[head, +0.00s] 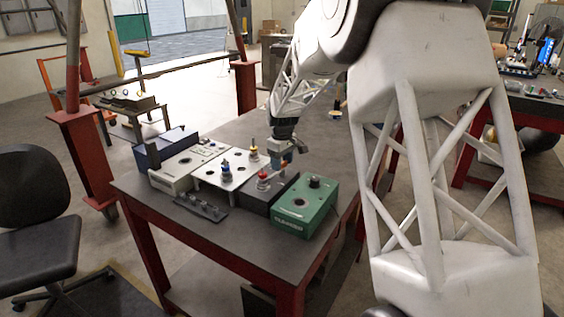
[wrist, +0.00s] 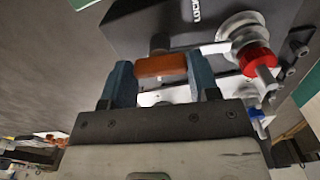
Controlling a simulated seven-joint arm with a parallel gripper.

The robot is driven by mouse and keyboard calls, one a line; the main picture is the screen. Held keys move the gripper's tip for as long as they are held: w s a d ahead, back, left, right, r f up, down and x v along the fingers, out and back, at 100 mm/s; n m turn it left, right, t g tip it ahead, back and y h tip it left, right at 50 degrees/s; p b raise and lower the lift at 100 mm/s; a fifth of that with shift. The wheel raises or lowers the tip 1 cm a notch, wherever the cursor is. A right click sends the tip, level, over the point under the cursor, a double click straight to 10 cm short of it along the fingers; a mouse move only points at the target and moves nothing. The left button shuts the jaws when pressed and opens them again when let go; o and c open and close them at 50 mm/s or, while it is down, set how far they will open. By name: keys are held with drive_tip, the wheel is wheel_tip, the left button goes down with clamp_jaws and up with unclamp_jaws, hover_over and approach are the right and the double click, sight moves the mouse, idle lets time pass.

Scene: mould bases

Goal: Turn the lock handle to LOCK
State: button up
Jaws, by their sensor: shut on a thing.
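The lock handle (wrist: 160,66) has an orange-brown grip on a pale lever that runs to a silver hub with a red ring (wrist: 257,62). In the head view, my gripper (head: 282,155) is over the back of the black box (head: 262,199), beside the red-ringed hub (head: 263,178). The fingers partly hide the handle there.
A green box (head: 306,207) with a black knob stands right of the black box. A metal plate with blue and yellow-topped posts (head: 222,172), a pale box (head: 183,170) and a dark blue box (head: 163,147) stand to the left. The tabletop (head: 333,150) behind is mostly clear.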

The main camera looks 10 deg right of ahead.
drive_tip(key=shift+n, duration=0.6)
drive_tip(key=shift+r, duration=0.1)
drive_tip(key=o, duration=0.9)
drive_tip(key=shift+r, duration=0.1)
drive_tip(key=shift+r, duration=3.75)
drive_tip(key=shift+s, duration=0.1)
